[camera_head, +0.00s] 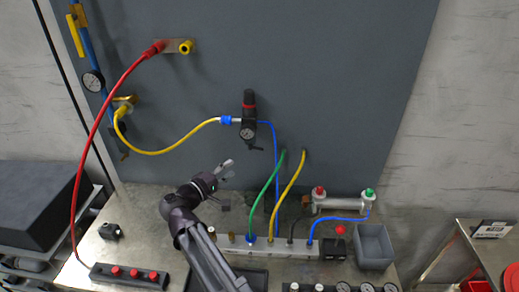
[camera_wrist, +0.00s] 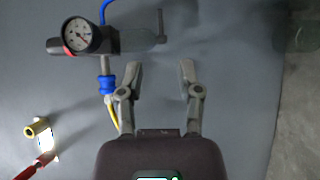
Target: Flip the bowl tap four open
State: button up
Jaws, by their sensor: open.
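The black filter-regulator (camera_head: 249,105) with a red band hangs on the grey panel. A small dark tap lever (camera_head: 254,148), seemingly the bowl tap, sticks out at its lower end. In the wrist view the regulator's gauge (camera_wrist: 78,36) faces me, and the grey tap lever (camera_wrist: 160,26) stands at the bowl's right end. No number on it is readable. My gripper (camera_head: 224,172) is open and empty, below and left of the tap in the head view. In the wrist view my gripper (camera_wrist: 160,72) has its fingers apart, with the lever beyond their tips. Nothing touches the lever.
A yellow hose (camera_head: 170,150) joins the regulator from the left. A blue tube (camera_head: 275,150), a green hose (camera_head: 268,192) and another yellow hose (camera_head: 290,195) run down right of my gripper to a manifold (camera_head: 270,246). A grey bin (camera_head: 374,245) stands right.

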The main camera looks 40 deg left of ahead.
aim_at(258, 149)
jog(key=shift+w, duration=0.1)
jog(key=shift+w+a, duration=0.15)
jog(key=shift+w, duration=6.65)
grip_shut()
